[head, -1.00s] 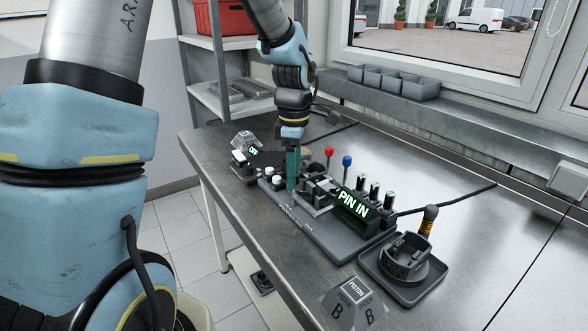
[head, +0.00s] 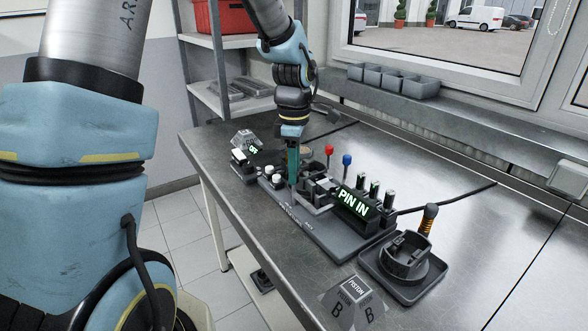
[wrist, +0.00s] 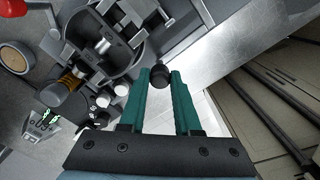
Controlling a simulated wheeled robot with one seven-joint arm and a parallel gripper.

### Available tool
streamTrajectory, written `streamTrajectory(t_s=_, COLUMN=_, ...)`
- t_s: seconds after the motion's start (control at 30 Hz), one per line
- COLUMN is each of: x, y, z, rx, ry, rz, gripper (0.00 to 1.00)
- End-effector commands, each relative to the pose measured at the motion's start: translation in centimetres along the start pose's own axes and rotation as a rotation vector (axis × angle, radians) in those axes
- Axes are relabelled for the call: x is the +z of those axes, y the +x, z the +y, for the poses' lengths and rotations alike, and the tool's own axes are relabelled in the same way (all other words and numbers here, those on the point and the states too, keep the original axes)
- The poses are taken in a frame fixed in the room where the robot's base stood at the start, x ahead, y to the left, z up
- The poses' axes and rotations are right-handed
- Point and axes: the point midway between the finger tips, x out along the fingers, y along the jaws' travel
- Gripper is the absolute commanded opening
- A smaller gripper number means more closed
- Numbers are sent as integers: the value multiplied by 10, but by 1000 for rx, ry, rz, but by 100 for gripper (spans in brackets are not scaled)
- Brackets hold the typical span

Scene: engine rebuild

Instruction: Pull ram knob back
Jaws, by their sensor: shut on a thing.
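The ram knob (wrist: 160,76) is a dark round knob between my fingertips in the wrist view. My gripper (wrist: 160,78) has teal fingers and is shut on the knob. In the head view my gripper (head: 292,182) points down at the left side of the grey press fixture (head: 340,243); the knob is too small to make out there. The fixture's display (head: 353,203) reads "PIN IN". In the wrist view a metal pin or rod (wrist: 103,45) shows in the fixture, left of my fingers.
A red-knobbed lever (head: 329,150) and a blue-knobbed lever (head: 347,160) stand behind the fixture. A tray with a dark ring-shaped holder (head: 405,258) is at right, near the "PISTON B" sign (head: 352,297). The bench front edge is close.

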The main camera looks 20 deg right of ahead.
Motion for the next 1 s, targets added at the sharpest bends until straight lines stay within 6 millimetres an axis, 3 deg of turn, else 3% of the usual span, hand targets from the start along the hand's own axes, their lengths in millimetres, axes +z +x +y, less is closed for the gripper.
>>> streamTrajectory(t_s=0.77, x=0, y=0, z=0, rx=-1, ry=0, rz=1, gripper=0)
streamTrajectory(t_s=1.0, x=26, y=3, z=-24, rx=0, ry=8, rz=2, gripper=0)
